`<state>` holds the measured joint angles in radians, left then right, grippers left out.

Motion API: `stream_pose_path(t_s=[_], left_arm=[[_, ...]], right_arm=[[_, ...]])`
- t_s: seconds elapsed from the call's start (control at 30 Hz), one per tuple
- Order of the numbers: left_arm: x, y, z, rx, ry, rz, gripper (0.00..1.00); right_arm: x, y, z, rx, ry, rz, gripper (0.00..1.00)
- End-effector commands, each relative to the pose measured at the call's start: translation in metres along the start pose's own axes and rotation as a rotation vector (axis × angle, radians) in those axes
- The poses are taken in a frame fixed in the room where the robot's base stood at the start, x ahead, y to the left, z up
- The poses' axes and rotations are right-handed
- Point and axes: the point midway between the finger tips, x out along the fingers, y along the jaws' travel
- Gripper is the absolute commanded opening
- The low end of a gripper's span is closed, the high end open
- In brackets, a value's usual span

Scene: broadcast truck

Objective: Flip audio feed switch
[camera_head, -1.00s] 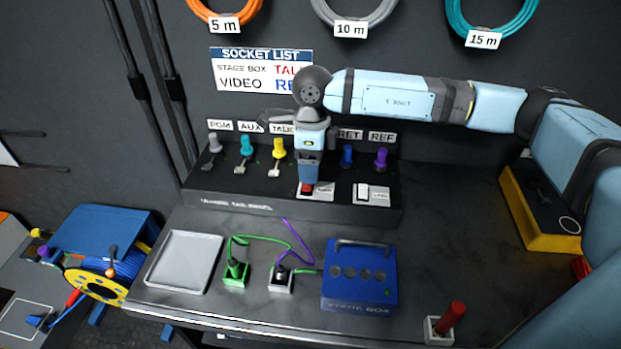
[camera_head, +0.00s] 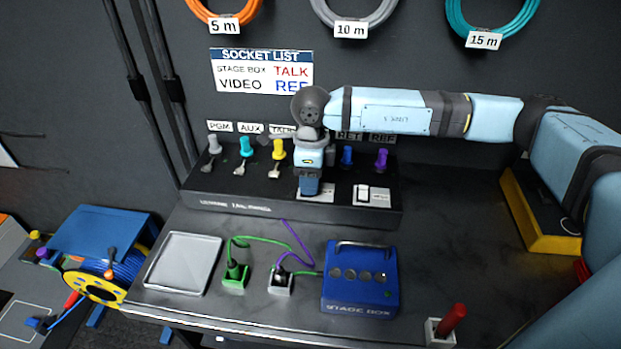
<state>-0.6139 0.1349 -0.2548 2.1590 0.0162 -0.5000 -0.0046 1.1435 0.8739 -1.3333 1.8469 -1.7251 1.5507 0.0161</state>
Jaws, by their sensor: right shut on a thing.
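The black socket panel (camera_head: 230,200) stands at the back of the bench. Two switches with white label plates sit on its lower front. The right one, a white rocker switch (camera_head: 362,192), is in plain view. The left one is hidden under my right gripper (camera_head: 308,192); only its white plate (camera_head: 325,194) shows. My right gripper points down over that left switch, with its fingertips close together at it. I cannot see the switch lever or its position. My left gripper is out of view.
Several coloured plugs, such as the yellow plug (camera_head: 279,150) and purple plug (camera_head: 381,158), stand close behind the gripper. In front lie a grey tray (camera_head: 181,263), a green connector (camera_head: 235,275) and the blue stage box (camera_head: 359,280). A red-handled part (camera_head: 452,320) stands at the front right.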

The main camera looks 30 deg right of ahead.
Motion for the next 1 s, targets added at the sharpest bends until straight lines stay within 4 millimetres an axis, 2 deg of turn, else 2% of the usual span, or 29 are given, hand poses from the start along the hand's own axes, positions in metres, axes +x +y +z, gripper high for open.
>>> stream_pose_path(t_s=[0.2,0.3,0.47,0.67,0.7,0.8,1.0], left_arm=[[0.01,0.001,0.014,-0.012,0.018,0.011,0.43],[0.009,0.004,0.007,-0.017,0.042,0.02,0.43],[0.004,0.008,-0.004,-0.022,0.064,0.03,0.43],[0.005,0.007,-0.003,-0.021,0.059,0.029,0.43],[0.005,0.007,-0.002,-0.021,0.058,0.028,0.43],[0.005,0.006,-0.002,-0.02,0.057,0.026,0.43],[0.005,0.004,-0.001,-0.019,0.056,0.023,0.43]], right_arm=[[0.007,0.005,0.0,-0.005,-0.002,-0.199,0.12],[0.006,0.007,0.0,-0.003,-0.001,-0.268,0.12],[0.002,0.008,0.0,-0.001,-0.002,-0.306,0.12],[0.001,0.008,0.0,0.0,-0.002,-0.305,0.12],[0.001,0.008,0.0,0.0,-0.001,-0.305,0.38],[0.001,0.007,0.0,0.0,-0.001,-0.305,0.61],[0.001,0.007,0.0,0.0,-0.001,-0.304,0.62]])
